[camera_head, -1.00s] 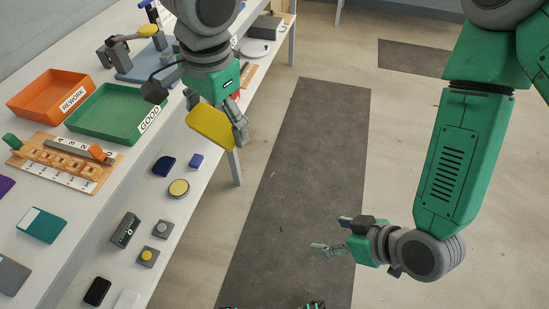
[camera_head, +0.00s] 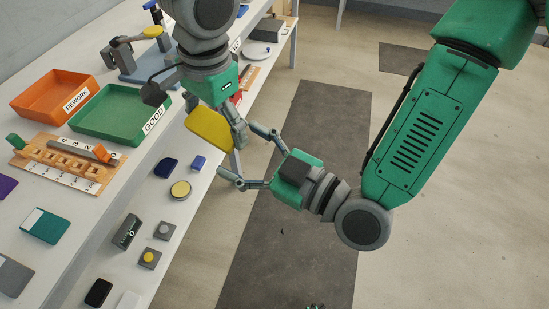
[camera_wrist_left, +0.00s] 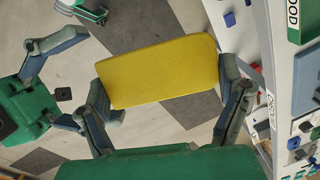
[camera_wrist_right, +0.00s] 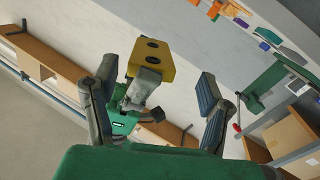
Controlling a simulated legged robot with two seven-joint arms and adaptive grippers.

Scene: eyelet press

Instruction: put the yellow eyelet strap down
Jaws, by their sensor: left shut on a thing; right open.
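The yellow eyelet strap (camera_head: 209,129) is a flat yellow block held in the air by the table's front edge. My left gripper (camera_head: 216,108) is shut on it; in the left wrist view the strap (camera_wrist_left: 158,70) spans between its two fingers. My right gripper (camera_head: 249,157) is open and empty, its fingers spread towards the strap from the right. In the right wrist view the strap (camera_wrist_right: 152,56) shows two dark holes and appears between the open fingers, beyond their tips.
The table holds a green GOOD tray (camera_head: 78,124), an orange REWORK tray (camera_head: 35,105), a wooden numbered fixture (camera_head: 70,172) and a blue-based press (camera_head: 140,68). A yellow round button (camera_head: 180,189) and small blocks lie near the front edge. Open floor lies right of the table.

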